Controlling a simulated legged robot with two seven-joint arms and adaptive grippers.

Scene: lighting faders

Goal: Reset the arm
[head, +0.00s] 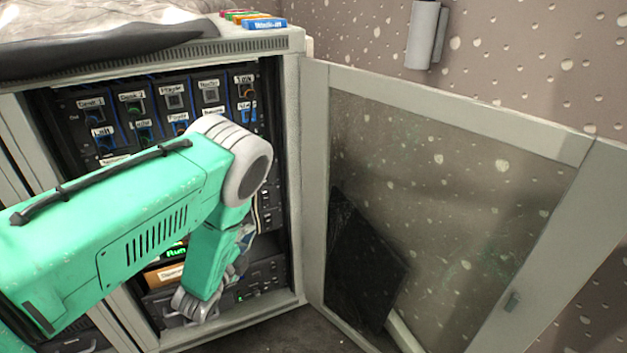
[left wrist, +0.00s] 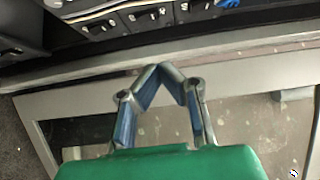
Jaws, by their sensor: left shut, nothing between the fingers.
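My left arm (head: 130,225) is green with pale grey joints. In the head view it comes in from the left, bends at a round joint and drops down in front of the open cabinet (head: 293,150). My left gripper (left wrist: 165,72) shows clearly in the left wrist view. Its two grey fingers with blue pads meet at the tips, shut and empty. My right gripper is in neither view.
The cabinet holds a rack panel (head: 160,100) with labelled switches. Its glass door (head: 450,110) stands open to the right. A dark panel (head: 362,265) shows behind the glass. Coloured labelled blocks (head: 264,23) and a grey cover (head: 100,40) lie on top.

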